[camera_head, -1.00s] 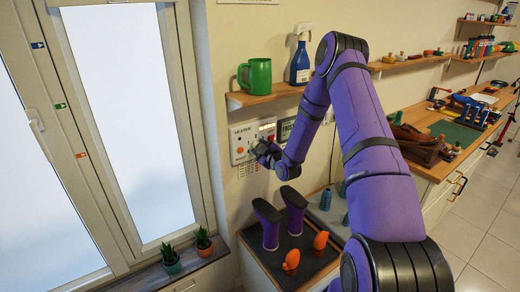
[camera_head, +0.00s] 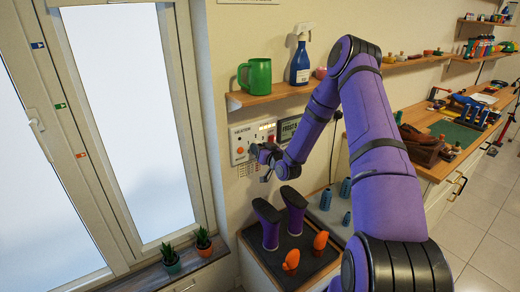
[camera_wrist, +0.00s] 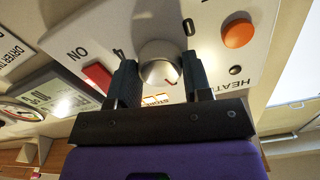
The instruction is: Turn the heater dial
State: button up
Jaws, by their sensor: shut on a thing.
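The heater panel (camera_head: 236,144) is a white box on the wall below the shelf. In the wrist view the panel (camera_wrist: 205,75) fills much of the picture, tilted, with a round silver heater dial (camera_wrist: 159,60). The dial has a small red mark on its lower right edge and printed marks around it, including a 0 and a 4. My gripper (camera_wrist: 160,66) is shut on the dial, with one dark finger on each side. In the head view my gripper (camera_head: 259,152) is at the panel's right part and hides the dial.
An orange button (camera_wrist: 238,33) and a red switch (camera_wrist: 97,76) flank the dial. A display unit (camera_head: 289,129) hangs right of the panel. A shelf above carries a green mug (camera_head: 258,76) and a spray bottle (camera_head: 300,65).

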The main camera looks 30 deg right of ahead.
jog(key=shift+m, duration=7.6)
jog(key=o, duration=0.9)
jog(key=s, duration=1)
jog(key=shift+s+d, duration=0.15)
jog(key=shift+s, duration=0.25)
